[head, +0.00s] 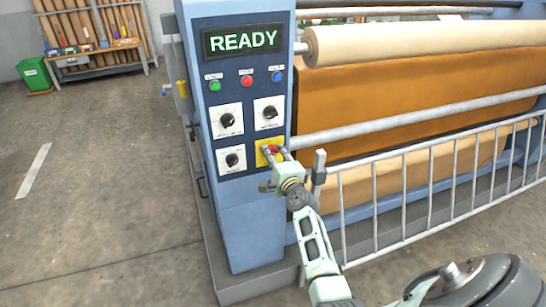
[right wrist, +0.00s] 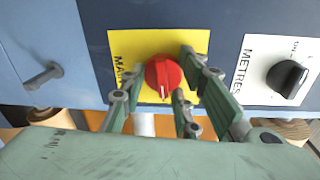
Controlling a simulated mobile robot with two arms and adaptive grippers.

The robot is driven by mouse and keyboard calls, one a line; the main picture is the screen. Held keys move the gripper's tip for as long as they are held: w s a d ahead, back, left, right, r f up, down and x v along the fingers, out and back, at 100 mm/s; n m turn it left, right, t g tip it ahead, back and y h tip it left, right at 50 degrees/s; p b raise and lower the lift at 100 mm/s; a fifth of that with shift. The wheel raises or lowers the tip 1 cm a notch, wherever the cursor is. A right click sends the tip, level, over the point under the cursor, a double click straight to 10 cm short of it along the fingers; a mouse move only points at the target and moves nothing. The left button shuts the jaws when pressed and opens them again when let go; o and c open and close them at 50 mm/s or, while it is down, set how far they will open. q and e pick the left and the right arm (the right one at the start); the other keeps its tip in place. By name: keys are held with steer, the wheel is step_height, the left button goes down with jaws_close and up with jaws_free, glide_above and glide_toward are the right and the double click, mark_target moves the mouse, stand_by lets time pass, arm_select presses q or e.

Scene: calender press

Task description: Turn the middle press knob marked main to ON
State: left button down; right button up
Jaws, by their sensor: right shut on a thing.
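The press knob marked MAIN is red (head: 273,148) on a yellow plate (head: 262,158), at the lower right of the blue control panel. In the right wrist view the red knob (right wrist: 163,77) sits on the yellow plate (right wrist: 124,47), and its pale pointer mark points down in the picture. The lettering on the plate is partly hidden, and I cannot read an ON mark. My right gripper (head: 275,156) is at the knob, shut on it, with its fingers (right wrist: 181,78) partly covering the plate. My left gripper is not in view.
White-plated black knobs sit above (head: 269,113) and left (head: 232,160) of the yellow plate; one marked METRES (right wrist: 287,78) is close by. Green, red and blue buttons line up below the READY display (head: 241,40). A metal railing (head: 430,185) stands right of the panel.

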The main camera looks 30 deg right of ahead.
steer(key=shift+s+f+m, duration=0.15)
steer(key=shift+f+m, duration=0.35)
steer(key=shift+f, duration=0.05)
steer(key=o, duration=1)
steer(key=shift+r, duration=0.1)
steer(key=shift+o, duration=0.2)
steer(key=shift+r, duration=0.2)
steer(key=v, duration=1.2)
steer(key=shift+d, duration=0.15)
